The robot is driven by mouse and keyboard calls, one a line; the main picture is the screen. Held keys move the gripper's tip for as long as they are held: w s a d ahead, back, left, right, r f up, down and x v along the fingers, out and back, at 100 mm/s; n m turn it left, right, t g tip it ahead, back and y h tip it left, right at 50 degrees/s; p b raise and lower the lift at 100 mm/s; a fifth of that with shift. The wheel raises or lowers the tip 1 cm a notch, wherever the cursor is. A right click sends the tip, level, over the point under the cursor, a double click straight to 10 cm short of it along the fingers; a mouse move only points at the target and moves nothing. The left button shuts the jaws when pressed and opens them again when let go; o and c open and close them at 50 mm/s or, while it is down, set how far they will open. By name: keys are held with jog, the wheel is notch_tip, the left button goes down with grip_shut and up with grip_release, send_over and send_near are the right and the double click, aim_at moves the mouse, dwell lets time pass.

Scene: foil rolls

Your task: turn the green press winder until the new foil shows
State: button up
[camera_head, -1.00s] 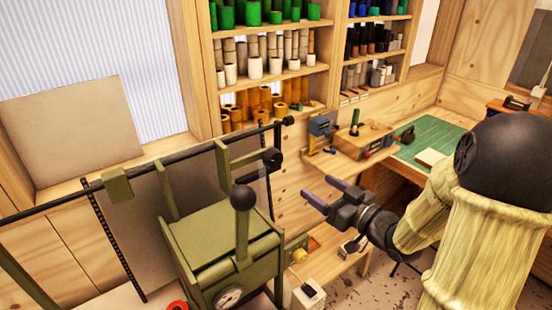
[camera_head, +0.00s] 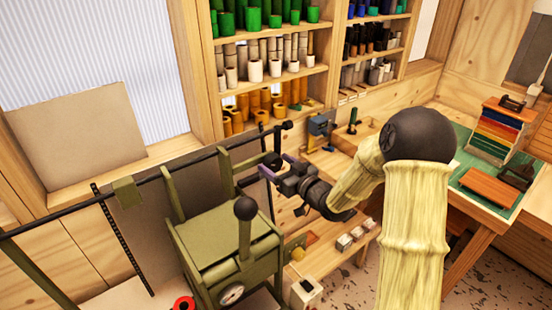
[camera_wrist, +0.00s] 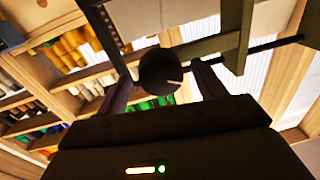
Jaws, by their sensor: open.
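The green press (camera_head: 222,250) stands at the lower middle of the head view, with a black ball-topped lever (camera_head: 245,208). A dark round knob (camera_head: 272,159), which looks like the winder, sits at the right of its upper frame. In the wrist view the dark knob (camera_wrist: 159,72) shows between my fingers, with a small pale mark on its face. My gripper (camera_head: 275,167) is open, its fingertips close to the knob. It also shows in the wrist view (camera_wrist: 163,82). I cannot tell whether a finger touches the knob. Foil on the press cannot be made out.
A long dark rod (camera_head: 70,210) crosses above the press. Shelves (camera_head: 270,80) of coloured rolls stand behind. A white box (camera_head: 305,292) and small blocks (camera_head: 350,238) lie on the wooden bench right of the press. A green mat (camera_head: 463,160) with stacked drawers is at right.

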jog(key=shift+w+a, duration=0.3)
jog(key=shift+w, duration=0.1)
jog(key=c, duration=0.9)
jog(key=shift+d, duration=0.2)
jog(key=shift+c, duration=0.3)
jog(key=shift+a, duration=0.2)
jog(key=shift+d, duration=0.1)
jog(key=shift+m, duration=0.5)
